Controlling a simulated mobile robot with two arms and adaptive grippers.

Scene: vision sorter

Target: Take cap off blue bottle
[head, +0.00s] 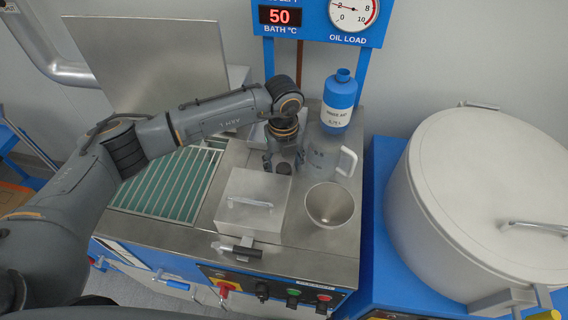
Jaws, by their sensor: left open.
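The blue bottle (339,97) stands upright at the back of the steel worktop, behind the clear jug, with a white label on its front. Its narrow top (343,75) is blue too; it is too small to tell whether this is the cap or the bare neck. My left gripper (284,163) points down, left of and nearer than the bottle, clear of it. Its fingers are apart, and a small dark round thing (284,169) shows between or below them. I cannot tell whether they touch it. My right gripper is not in view.
A clear jug (322,158) with a white handle and a metal bowl (330,204) stand right of my left gripper. A lidded steel box (247,212) is in front. A large white drum (480,200) fills the right side. A green slatted tray (172,183) lies left.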

